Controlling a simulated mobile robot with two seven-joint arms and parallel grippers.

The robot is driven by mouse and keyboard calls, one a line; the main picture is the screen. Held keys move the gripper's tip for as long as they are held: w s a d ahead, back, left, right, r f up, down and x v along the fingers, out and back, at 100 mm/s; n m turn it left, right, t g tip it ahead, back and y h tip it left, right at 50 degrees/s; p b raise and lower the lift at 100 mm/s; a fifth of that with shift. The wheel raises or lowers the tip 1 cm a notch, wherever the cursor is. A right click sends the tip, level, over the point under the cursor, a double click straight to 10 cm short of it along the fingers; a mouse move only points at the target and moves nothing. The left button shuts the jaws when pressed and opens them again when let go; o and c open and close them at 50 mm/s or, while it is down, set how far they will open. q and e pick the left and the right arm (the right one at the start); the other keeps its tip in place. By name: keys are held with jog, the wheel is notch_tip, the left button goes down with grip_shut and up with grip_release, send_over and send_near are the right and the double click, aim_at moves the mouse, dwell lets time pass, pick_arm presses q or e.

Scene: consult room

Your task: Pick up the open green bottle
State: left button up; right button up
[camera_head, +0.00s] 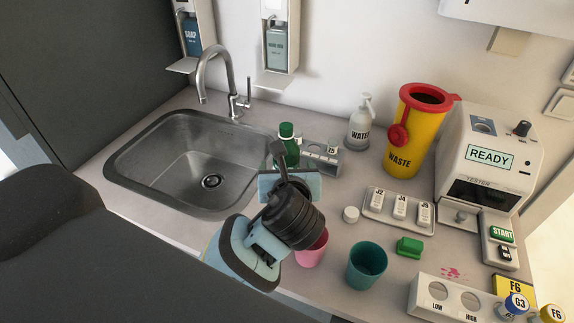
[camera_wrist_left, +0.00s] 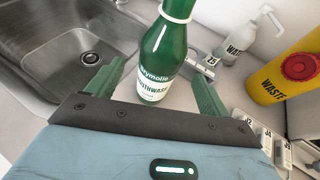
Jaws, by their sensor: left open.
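The green bottle (camera_head: 288,146) stands upright on the counter just right of the sink, its lower part hidden behind my left gripper (camera_head: 285,163). In the left wrist view the bottle (camera_wrist_left: 162,58) has a white mouthwash label and a white ring at its neck; its top is cut off. The left gripper (camera_wrist_left: 158,76) is open, with one green finger on either side of the bottle's lower part. I see no clear grip on it. A white round cap (camera_head: 351,214) lies on the counter. My right gripper is not in view.
A grey rack (camera_head: 322,160) stands close right of the bottle, with the water pump bottle (camera_head: 360,125) and yellow waste bin (camera_head: 412,130) beyond. A pink cup (camera_head: 312,252) and teal cup (camera_head: 366,267) are nearer. The sink (camera_head: 150,185) lies left, its faucet (camera_head: 228,80) behind.

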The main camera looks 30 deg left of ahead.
aim_at(286, 123)
pick_arm(q)
jog(key=shift+x, duration=2.9)
jog(key=shift+r, duration=0.1)
jog(key=shift+c, duration=0.4)
jog(key=c, duration=1.1)
jog(key=shift+o, duration=0.2)
jog(key=shift+r, duration=0.1)
jog(key=shift+r, duration=4.9)
